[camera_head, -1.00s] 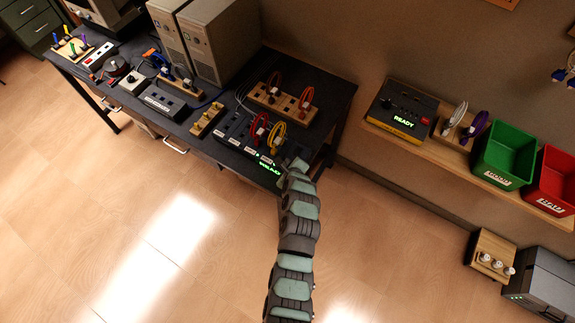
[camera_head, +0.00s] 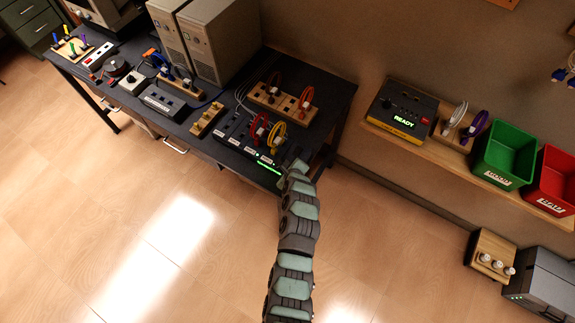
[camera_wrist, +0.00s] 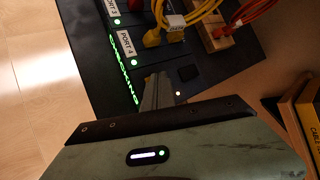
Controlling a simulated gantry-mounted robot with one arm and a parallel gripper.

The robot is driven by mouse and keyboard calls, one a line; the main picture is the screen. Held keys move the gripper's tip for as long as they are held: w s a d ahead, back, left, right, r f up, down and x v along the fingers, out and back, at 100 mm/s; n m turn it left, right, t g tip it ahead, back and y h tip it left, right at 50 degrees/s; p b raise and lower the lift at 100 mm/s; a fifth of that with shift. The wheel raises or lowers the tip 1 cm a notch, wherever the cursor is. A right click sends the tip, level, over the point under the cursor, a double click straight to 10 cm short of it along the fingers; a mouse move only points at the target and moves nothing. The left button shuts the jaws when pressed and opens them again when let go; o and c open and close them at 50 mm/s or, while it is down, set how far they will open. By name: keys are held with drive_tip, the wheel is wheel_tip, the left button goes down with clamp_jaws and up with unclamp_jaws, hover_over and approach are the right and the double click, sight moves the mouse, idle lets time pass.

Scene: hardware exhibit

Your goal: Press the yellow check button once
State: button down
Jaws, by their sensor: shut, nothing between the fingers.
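The black port panel (camera_head: 232,132) lies at the front right of the dark bench, with red and yellow cables plugged in. In the wrist view, the panel shows labels for ports 3 and 4, green lights and a lit green display (camera_wrist: 123,73). My gripper (camera_wrist: 156,88) is shut and empty, its fingertips at the panel surface just right of the display. I cannot tell whether they touch it. The yellow check button is not clearly visible; the fingers may hide it. In the head view my gripper (camera_head: 297,166) is at the panel's right end.
The yellow cable plug (camera_wrist: 152,38) and red cables (camera_wrist: 256,14) rise close beyond the fingertips. A wooden socket block (camera_head: 283,101) stands behind the panel. The shelf at right holds a tester reading READY (camera_head: 402,112), a green bin (camera_head: 504,155) and a red bin (camera_head: 555,178).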

drive_tip(key=shift+r, duration=0.1)
drive_tip(key=shift+r+p, duration=0.7)
drive_tip(key=shift+p, duration=0.15)
wheel_tip(320, 180, up, 4)
drive_tip(key=p, duration=0.3)
drive_tip(key=shift+r+p, duration=0.5)
drive_tip(key=shift+d+r, duration=0.1)
idle(0.4)
